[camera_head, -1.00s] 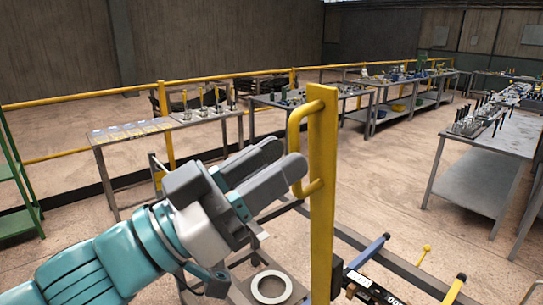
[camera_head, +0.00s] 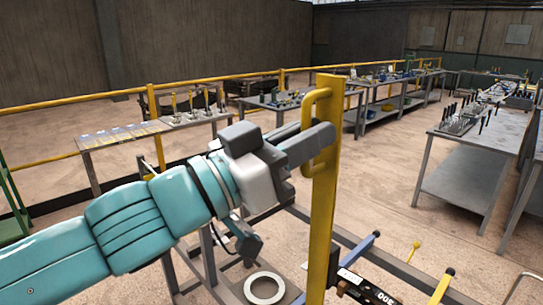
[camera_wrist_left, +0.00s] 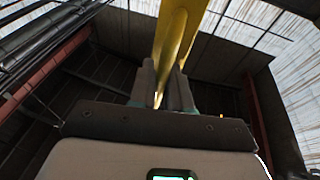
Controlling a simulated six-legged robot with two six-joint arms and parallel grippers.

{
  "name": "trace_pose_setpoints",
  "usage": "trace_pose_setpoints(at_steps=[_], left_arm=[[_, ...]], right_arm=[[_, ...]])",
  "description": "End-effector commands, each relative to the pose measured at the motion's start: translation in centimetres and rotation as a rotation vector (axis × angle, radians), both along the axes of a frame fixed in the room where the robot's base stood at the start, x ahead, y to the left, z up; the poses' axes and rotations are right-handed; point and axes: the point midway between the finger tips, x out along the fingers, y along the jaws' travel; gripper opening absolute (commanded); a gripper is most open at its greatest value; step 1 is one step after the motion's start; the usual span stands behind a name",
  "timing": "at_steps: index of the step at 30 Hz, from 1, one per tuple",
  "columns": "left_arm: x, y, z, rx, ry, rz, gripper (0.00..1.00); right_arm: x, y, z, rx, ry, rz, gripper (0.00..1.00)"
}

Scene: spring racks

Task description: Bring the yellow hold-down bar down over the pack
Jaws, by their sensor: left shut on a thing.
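The yellow hold-down bar (camera_head: 324,200) stands nearly upright in the head view, with a yellow D-shaped handle (camera_head: 309,105) on its left side near the top. My left gripper (camera_head: 318,143) reaches in from the left and is shut on the handle. In the left wrist view, yellow metal (camera_wrist_left: 176,45) runs up from between the two fingers of the left gripper (camera_wrist_left: 167,82). A pale ring (camera_head: 264,288) lies on the rack below, left of the bar's foot; whether it is part of the pack I cannot tell. My right gripper is not in view.
A blue-ended rod (camera_head: 361,246) and a black part with white markings (camera_head: 365,288) sit right of the bar's foot. A yellow-knobbed lever (camera_head: 416,245) stands further right. A grey table (camera_head: 465,175) is at the right. Open floor (camera_head: 385,195) lies between.

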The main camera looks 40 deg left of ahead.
Motion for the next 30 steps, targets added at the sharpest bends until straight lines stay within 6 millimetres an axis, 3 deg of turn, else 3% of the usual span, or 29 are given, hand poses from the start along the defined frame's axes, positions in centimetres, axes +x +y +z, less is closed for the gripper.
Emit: trace_pose_setpoints(at_steps=[1,8,18,24,30], left_arm=[[1.9,-0.2,0.6,0.007,0.031,0.001,0.0],[9.8,-0.8,1.2,0.018,0.185,0.0,0.0],[19.8,-1.5,-0.7,0.031,0.378,0.0,0.0],[23.1,-1.8,-1.9,0.036,0.443,-0.001,0.0],[24.5,-1.8,-2.6,0.037,0.47,0.0,0.0]], right_arm=[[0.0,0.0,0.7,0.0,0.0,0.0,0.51],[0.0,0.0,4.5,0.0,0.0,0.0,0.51],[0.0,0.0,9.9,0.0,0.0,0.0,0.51],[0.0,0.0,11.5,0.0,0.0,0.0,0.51],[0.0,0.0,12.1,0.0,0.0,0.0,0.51]])
